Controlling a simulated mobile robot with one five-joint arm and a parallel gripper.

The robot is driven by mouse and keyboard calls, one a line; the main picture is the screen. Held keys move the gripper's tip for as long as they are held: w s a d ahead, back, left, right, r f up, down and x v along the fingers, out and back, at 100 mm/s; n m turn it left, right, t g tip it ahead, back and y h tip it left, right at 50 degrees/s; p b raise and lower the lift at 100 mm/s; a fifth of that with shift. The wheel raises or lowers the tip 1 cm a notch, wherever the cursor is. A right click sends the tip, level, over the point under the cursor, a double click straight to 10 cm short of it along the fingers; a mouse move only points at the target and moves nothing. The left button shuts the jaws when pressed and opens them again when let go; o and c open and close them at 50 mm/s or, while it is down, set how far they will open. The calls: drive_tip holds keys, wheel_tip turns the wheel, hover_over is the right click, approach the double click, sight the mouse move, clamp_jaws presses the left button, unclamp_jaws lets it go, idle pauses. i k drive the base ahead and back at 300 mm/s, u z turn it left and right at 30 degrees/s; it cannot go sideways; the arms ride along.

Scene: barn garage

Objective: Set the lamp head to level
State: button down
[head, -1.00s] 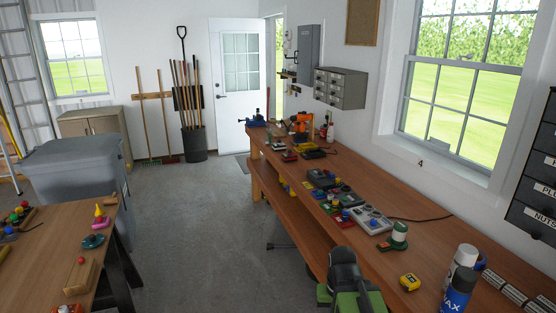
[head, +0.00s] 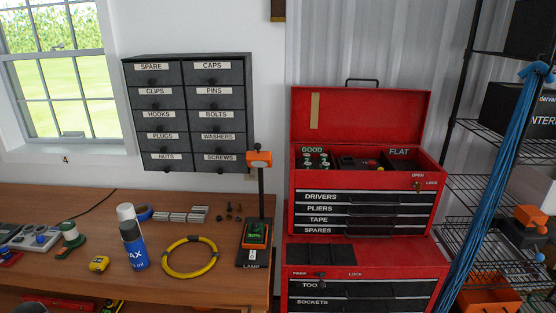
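The lamp stands on the right end of the wooden workbench, with a dark base plate (head: 246,257) marked LAMP. A thin black post rises from it to an orange lamp head (head: 259,159), in front of the right edge of the drawer cabinet. The head is small in the view, and I cannot tell its exact tilt. A green display in an orange frame (head: 255,234) sits at the foot of the post. My gripper is not in view.
A yellow cable ring (head: 189,257), a blue spray can (head: 134,247) and a tape measure (head: 98,264) lie or stand left of the lamp on the workbench (head: 88,212). A red tool chest (head: 361,265) stands close on the right. Wire shelving (head: 484,185) is farther right.

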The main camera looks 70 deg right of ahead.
sight(258, 159)
drive_tip(key=k, duration=1.15)
drive_tip(key=u, duration=0.55)
drive_tip(key=i, duration=1.45)
drive_tip(key=z, duration=2.8)
drive_tip(key=i, duration=0.5)
drive_tip(key=z, duration=0.05)
drive_tip(key=k, duration=0.15)
drive_tip(key=z, duration=0.05)
